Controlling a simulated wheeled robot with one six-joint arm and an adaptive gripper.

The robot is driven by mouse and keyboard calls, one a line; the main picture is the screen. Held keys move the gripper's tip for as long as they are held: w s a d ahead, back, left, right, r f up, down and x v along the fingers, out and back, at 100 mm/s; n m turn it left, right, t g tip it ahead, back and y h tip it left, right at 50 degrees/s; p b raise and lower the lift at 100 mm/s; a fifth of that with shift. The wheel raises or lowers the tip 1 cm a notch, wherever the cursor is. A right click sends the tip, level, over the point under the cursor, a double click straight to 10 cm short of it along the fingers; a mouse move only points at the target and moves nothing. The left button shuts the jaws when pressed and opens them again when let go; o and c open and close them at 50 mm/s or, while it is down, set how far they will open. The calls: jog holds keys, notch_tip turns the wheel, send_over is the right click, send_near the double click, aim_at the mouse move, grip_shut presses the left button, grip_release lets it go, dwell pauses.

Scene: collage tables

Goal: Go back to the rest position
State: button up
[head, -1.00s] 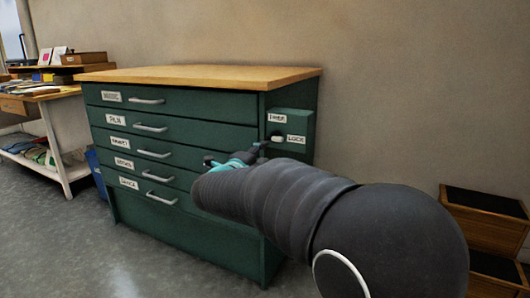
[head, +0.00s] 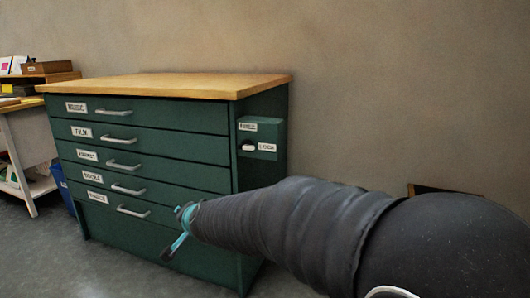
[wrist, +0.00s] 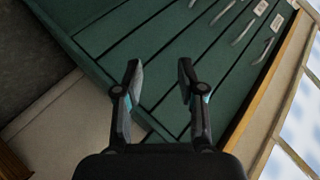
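My gripper (wrist: 158,82) is open and empty in the wrist view, its two dark fingers apart with nothing between them. It also shows in the head view (head: 176,233), in front of the lower right part of the green drawer cabinet (head: 215,255), apart from the handles. The cabinet has several shut drawers with labels and metal handles, and a wooden top (head: 165,86). A green box (head: 262,133) with labels and a white knob (head: 248,148) is on its right side. My dark arm crosses the lower right of the head view.
A white-legged table (head: 28,135) with papers and boxes stands at the left. A blue bin (head: 62,187) is between it and the cabinet. A dark wooden-edged object (head: 425,189) is partly hidden behind my arm. Grey floor (head: 45,260) is clear in front.

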jog(key=s+d+n+g+h+p, duration=0.45)
jog(key=s+d+n+g, duration=0.2)
jog(key=s+d, duration=1.45)
jog(key=s+d+r+m+t+h+p, duration=0.1)
jog(key=s+d+r+p, duration=0.1)
jog(key=d, duration=0.5)
jog(key=s+d+r+m+t+h+p, duration=0.1)
jog(key=s+d+r+p, duration=0.1)
jog(key=s+d+r, duration=0.2)
jog(key=s+d, duration=0.2)
jog(key=d, duration=0.2)
jog(key=shift+r+p, duration=0.35)
jog(key=shift+p, duration=0.05)
